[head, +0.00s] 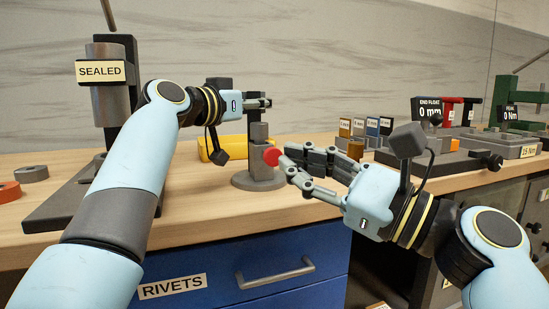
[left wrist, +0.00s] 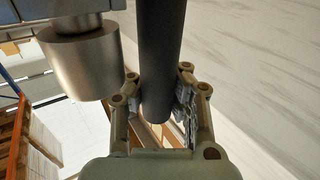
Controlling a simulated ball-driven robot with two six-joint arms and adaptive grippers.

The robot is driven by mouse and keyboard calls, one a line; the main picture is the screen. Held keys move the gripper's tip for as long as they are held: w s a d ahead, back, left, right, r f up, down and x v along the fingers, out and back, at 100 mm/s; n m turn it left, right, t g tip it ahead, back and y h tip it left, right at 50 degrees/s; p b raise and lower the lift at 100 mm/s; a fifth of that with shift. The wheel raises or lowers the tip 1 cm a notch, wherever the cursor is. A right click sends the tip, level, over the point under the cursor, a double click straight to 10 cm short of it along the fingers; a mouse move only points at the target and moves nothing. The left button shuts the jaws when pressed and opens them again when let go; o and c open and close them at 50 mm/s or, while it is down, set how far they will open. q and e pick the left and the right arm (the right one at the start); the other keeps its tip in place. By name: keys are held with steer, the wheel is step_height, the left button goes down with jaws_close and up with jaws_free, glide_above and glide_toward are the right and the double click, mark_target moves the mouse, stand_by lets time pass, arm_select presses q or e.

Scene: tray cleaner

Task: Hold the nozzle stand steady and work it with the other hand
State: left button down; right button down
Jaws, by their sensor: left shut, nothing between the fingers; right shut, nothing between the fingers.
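The nozzle stand (head: 258,135) is a grey post on a round base, upright near the front edge of the bench, with a red knob (head: 272,157) on its right side. My left gripper (head: 267,103) is shut just above the post's top; whether it touches the stand I cannot tell. My left fingers also show in the left wrist view (left wrist: 158,118), where a dark cylinder (left wrist: 160,60) lies in line with them; I cannot tell what it is. My right gripper (head: 286,160) is shut, its fingertips right beside the red knob; contact is unclear.
A SEALED fixture (head: 108,105) with a metal cylinder stands at left. A yellow part (head: 228,146) lies behind the stand. Small labelled blocks (head: 358,128) and an END FLOAT fixture (head: 430,108) stand at right. A blue RIVETS drawer (head: 225,288) is below the bench edge.

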arm_select(q)
steer(key=c, duration=1.3)
jaws_free()
